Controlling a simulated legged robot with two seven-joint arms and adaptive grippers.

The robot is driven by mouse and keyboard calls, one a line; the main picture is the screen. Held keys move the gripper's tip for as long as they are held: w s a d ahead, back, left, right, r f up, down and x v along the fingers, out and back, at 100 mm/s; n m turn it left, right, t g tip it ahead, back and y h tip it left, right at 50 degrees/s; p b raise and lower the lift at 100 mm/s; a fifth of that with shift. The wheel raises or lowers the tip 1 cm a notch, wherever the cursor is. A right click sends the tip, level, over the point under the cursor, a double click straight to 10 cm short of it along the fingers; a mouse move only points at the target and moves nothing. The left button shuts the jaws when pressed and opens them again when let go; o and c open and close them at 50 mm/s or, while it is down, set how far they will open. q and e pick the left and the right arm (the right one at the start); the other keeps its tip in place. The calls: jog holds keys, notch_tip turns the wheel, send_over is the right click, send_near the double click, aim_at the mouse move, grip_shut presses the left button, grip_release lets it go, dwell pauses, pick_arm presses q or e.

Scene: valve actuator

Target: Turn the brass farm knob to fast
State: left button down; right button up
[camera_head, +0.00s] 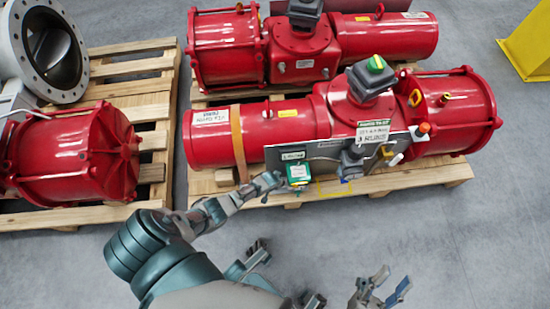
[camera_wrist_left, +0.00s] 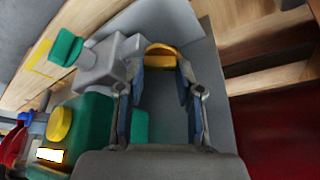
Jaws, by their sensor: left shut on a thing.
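A brass-yellow knob (camera_wrist_left: 161,50) shows between the fingertips of my left gripper (camera_wrist_left: 161,68) in the left wrist view. The fingers are shut on it from both sides. A second yellow knob (camera_wrist_left: 58,123) sits on a green block at the left of that view. In the head view my left gripper (camera_head: 270,184) is at the lower left of the actuator's control panel, beside a small green box (camera_head: 298,173). The held knob is too small to make out there, and no fast or slow marking is readable. My right gripper (camera_head: 384,290) is open and empty at the bottom.
The red actuator (camera_head: 280,122) lies on a wooden pallet (camera_head: 425,178), its grey panel (camera_head: 325,154) facing me. Fittings and a yellow bracket (camera_head: 333,187) stick out to the right of my left gripper. Another red actuator (camera_head: 229,55) stands behind. The grey floor in front is clear.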

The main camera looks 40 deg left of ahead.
pick_arm(q)
jog(key=shift+s+d+f+n+g+y, duration=0.15)
jog(key=shift+n+y, duration=0.1)
jog(key=shift+n, duration=0.35)
jog(key=shift+s+a+n+g+y, duration=0.1)
jog(key=shift+n+y, duration=0.1)
jog(key=shift+n, duration=0.4)
jog(key=shift+s+d+f+n+g+y, duration=0.15)
jog(key=shift+n+y, duration=0.1)
jog(key=shift+n, duration=0.35)
jog(key=shift+a, duration=0.1)
jog(key=c, duration=1)
grip_release()
jog(key=shift+c, duration=0.2)
jog(key=shift+w, duration=0.15)
jog(key=shift+w+r, duration=0.1)
jog(key=shift+r, duration=0.1)
jog(key=shift+r, duration=0.1)
jog(key=shift+r, duration=0.2)
jog(key=v, duration=1.1)
jog(key=shift+s, duration=0.2)
